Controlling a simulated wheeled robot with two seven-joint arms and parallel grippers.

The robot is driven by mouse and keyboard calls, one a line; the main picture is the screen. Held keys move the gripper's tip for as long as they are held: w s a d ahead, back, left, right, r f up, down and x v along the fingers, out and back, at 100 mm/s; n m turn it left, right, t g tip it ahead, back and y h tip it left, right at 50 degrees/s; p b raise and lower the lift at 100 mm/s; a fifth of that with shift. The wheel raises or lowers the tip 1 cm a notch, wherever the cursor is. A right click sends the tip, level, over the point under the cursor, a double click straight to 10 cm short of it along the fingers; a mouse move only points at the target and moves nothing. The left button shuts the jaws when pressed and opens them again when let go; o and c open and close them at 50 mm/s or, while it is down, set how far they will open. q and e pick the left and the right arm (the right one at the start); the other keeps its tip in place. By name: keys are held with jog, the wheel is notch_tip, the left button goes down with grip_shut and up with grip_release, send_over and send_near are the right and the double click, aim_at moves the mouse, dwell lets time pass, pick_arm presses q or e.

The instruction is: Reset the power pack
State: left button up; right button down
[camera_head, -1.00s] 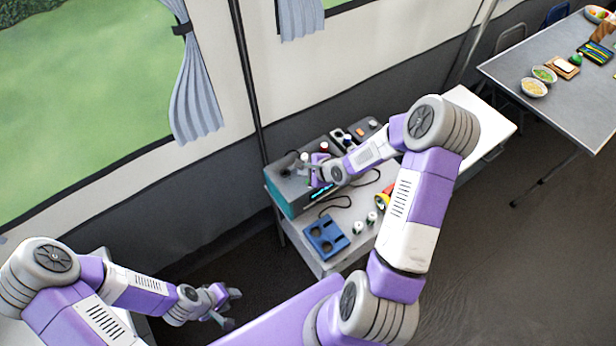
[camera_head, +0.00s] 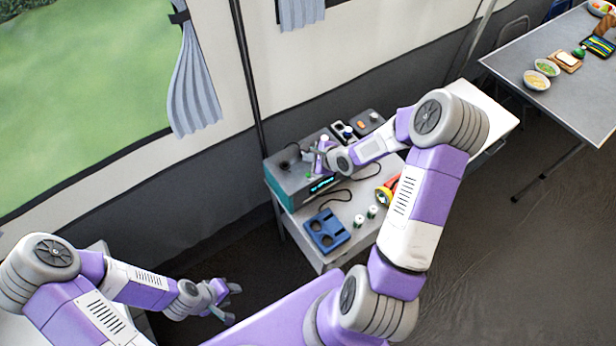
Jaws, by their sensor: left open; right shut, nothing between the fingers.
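The power pack (camera_head: 297,198), a grey and teal box with a lit cyan display (camera_head: 322,185) on its front, stands at the left back of the small grey table. A dark round knob or socket shows on its top left. My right gripper (camera_head: 308,164) is shut and empty, over the pack's top front edge; whether it touches the pack I cannot tell. The gripper and wrist hide part of the pack's top and right side. My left gripper (camera_head: 233,303) is open and empty, low at the lower left, well away from the pack.
On the small table are a blue holder (camera_head: 326,231) with round recesses, two white-green cylinders (camera_head: 366,215), a red and yellow flashlight (camera_head: 384,194) and black cable. Small devices (camera_head: 368,121) stand behind my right wrist. A dining table (camera_head: 560,100) with food is at upper right.

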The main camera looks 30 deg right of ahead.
jog(key=b, duration=0.5)
send_over(308, 175)
jog(key=f, duration=0.4)
jog(key=s+f, duration=0.1)
jog(key=f, duration=0.1)
jog(key=shift+d+f+b, duration=0.1)
jog(key=shift+f+b, duration=0.25)
dwell(1.1)
jog(key=shift+f, duration=0.4)
jog(key=shift+f, duration=0.35)
dwell(0.4)
dwell(0.4)
jog(key=shift+r+p, duration=0.75)
